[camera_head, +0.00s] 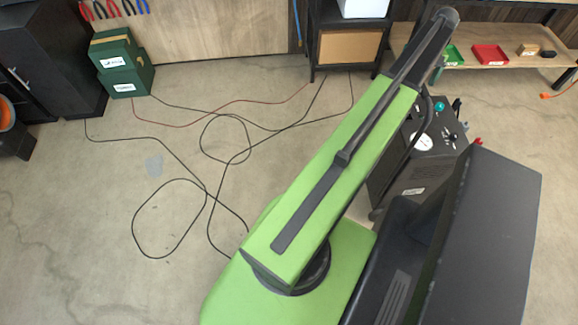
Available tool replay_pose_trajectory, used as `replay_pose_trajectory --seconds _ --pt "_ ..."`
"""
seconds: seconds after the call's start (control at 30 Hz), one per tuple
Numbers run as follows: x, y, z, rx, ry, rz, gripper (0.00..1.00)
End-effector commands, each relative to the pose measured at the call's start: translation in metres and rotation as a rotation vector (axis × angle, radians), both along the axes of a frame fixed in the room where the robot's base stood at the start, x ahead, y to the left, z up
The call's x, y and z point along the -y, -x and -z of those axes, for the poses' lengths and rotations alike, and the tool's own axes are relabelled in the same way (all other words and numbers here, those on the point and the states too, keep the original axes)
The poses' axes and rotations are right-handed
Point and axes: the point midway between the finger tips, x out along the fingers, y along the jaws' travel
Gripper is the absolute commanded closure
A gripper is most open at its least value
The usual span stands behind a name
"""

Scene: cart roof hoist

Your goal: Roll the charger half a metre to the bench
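The charger (410,165) is a dark grey box with a round white dial, a teal knob and a black cable or handle loop on top. It stands on the floor to the right of my green arm, which hides part of its left side. A dark part of my body covers its lower right. My gripper (433,86) seems to be at the dark end of my arm, above the charger's far side. Its fingers are hidden or too dark to make out, and I cannot tell whether it touches the charger. The bench (480,57) shows a wooden lower board at the upper right.
Green and red trays (490,54) and small boxes sit on that board. A black cabinet (345,42) stands at the back middle. Black and red cables (205,190) loop over the floor at left. Green boxes (122,62) stand at far left. Floor right of the charger is mostly clear.

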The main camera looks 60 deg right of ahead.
Motion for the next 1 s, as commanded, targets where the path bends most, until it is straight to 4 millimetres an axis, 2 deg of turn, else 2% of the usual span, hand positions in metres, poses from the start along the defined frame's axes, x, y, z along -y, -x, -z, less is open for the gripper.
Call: replay_pose_trajectory --seconds 0.27,1.0 --pt "0.000 0.000 -0.006 0.000 0.000 0.000 0.00" --pt "0.000 0.000 -0.091 0.000 0.000 0.000 0.00"
